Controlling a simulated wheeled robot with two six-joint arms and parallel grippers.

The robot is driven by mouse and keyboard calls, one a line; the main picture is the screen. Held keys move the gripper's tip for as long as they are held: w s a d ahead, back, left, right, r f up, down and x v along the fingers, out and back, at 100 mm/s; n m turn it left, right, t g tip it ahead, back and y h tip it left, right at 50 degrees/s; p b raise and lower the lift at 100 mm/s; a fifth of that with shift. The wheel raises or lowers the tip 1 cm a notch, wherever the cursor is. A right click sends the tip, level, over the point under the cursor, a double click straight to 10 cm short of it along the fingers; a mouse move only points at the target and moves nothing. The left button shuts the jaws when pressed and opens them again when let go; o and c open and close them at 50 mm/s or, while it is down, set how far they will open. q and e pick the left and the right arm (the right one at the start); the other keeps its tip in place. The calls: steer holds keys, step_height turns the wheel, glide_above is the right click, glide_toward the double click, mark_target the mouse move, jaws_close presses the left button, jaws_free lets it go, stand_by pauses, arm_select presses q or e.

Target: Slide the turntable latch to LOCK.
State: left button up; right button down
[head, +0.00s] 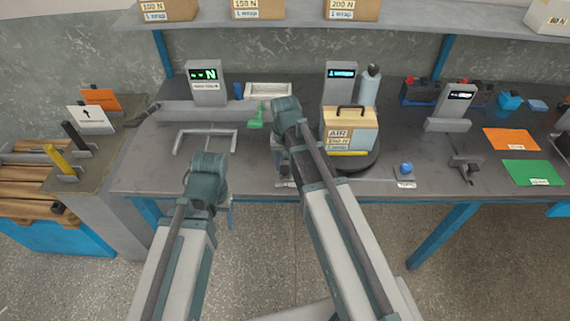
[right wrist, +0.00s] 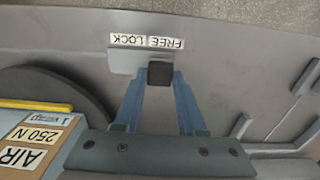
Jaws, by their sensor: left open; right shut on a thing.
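The turntable latch shows in the right wrist view as a dark square knob (right wrist: 160,73) on a grey plate (right wrist: 122,61). The knob is beside the FREE label (right wrist: 166,43); the LOCK label (right wrist: 130,40) is to its left in that view. My right gripper (right wrist: 158,78) is shut on the knob. In the head view the right forearm hides most of the latch. The dark turntable (head: 370,160) carries a cardboard AIR box (head: 350,139) with a dark handle. My left gripper (head: 231,214) is open and empty, in front of the bench's front edge.
The grey bench (head: 250,178) has a grey frame (head: 205,131) and a green part (head: 256,118) at left. A blue button (head: 406,168) is right of the turntable. Orange (head: 511,139) and green (head: 532,172) sheets lie at far right. A shelf of boxes hangs behind.

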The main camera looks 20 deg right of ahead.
stand_by(0.8)
steer(key=d, duration=0.1)
steer(key=s+d, duration=0.1)
steer(key=d, duration=0.3)
steer(key=shift+s, duration=0.3)
steer(key=c, duration=0.8)
jaws_free()
steer(key=shift+c, duration=0.2)
steer(key=o, duration=0.4)
steer(key=shift+d, duration=0.15)
steer(key=shift+c, duration=0.2)
steer(key=shift+r, duration=0.1)
